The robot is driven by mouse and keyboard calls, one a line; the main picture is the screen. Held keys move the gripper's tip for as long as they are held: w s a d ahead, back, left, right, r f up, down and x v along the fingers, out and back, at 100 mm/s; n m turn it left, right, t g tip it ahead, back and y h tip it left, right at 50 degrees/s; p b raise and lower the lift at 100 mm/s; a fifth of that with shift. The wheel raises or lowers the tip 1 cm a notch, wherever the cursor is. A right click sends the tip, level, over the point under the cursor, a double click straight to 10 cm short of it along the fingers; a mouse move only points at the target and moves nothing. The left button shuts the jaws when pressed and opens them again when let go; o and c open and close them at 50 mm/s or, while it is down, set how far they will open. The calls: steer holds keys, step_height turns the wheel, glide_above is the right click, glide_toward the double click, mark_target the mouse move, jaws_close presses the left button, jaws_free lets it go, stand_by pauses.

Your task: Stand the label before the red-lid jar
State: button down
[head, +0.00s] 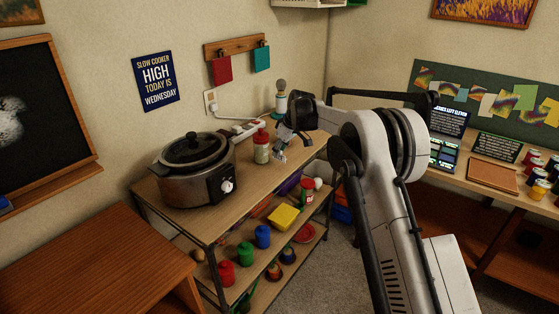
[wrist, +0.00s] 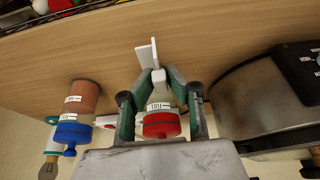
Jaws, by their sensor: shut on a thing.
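The red-lid jar (head: 261,149) is a pale jar standing upright on the shelf top, right of the slow cooker. In the wrist view its red lid (wrist: 161,125) shows between my fingers, with a small printed tag on the jar. My gripper (head: 284,143) is low over the shelf top, close to the right of this jar. In the wrist view my gripper (wrist: 158,78) is shut on a white angled label (wrist: 147,54) that sticks out past the fingertips. I cannot tell whether the label touches the shelf top or the jar.
A slow cooker (head: 190,172) stands left of the jar. A blue-lid jar (wrist: 72,133) stands on the other side of my gripper from the cooker. A power strip (head: 242,129) and a bulb lamp (head: 281,101) are at the back. Bare wood lies along the shelf's front edge.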

mark_target(279, 160)
steer(key=shift+d+f, duration=0.15)
steer(key=shift+f, duration=1.95)
steer(key=shift+f, duration=0.1)
steer(key=shift+f, duration=0.15)
steer(key=c, duration=1.8)
jaws_free()
steer(key=shift+o, duration=0.3)
steer(key=shift+r+p, duration=0.3)
steer(key=shift+r, duration=0.1)
steer(key=v, duration=1.2)
steer(key=shift+b, duration=0.45)
